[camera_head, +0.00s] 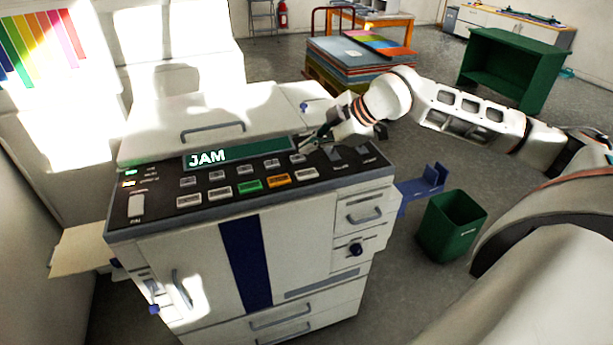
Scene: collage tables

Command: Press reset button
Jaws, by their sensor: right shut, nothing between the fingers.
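A large white copier (300,241) stands in front of me. Its dark control panel (150,182) has a green display (238,152) reading "JAM". Several buttons sit below the display, among them a green button (250,186) and an orange button (279,180), with grey ones around them. Labels are too small to read, so I cannot tell which is the reset button. My right gripper (306,143) is shut and empty, at the right end of the display, over the back of the panel. I cannot tell whether it touches the panel. My left gripper is out of view.
A green bin (450,226) stands on the floor right of the copier, near a blue bracket (424,185). A pallet stack (352,60) and a green shelf unit (513,66) stand behind. A tray (85,250) juts from the copier's left side.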

